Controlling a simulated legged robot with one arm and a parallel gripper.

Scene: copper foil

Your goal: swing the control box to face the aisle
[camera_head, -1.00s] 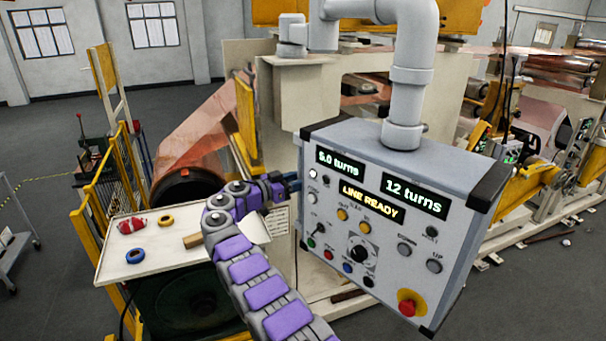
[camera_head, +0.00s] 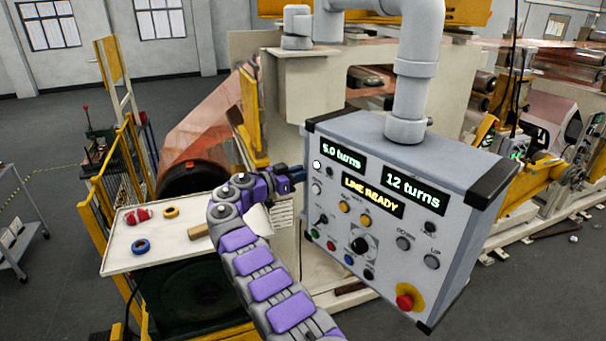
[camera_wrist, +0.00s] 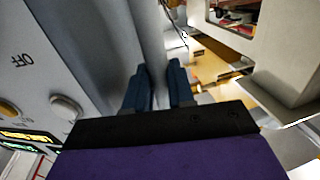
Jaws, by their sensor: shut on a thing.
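The control box (camera_head: 385,271) is a grey panel with black corners, hanging from a grey pipe arm (camera_head: 412,85). Its face is angled toward me and reads "5.0 turns", "12 turns" and "LINE READY". A red stop button (camera_head: 405,300) sits on a yellow disc at its lower right. My gripper (camera_head: 294,173) is at the box's left edge. In the wrist view its two dark blue fingers (camera_wrist: 158,86) are shut on a grey bar (camera_wrist: 148,40) beside the panel face. The contact is mostly hidden in the head view.
A white tray table (camera_head: 165,258) with a red item, yellow and blue rings and a wooden block stands left of my arm. Yellow rails (camera_head: 103,215) stand farther left. The copper foil line (camera_head: 205,128) fills the space behind the box. Open grey floor lies at the far left.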

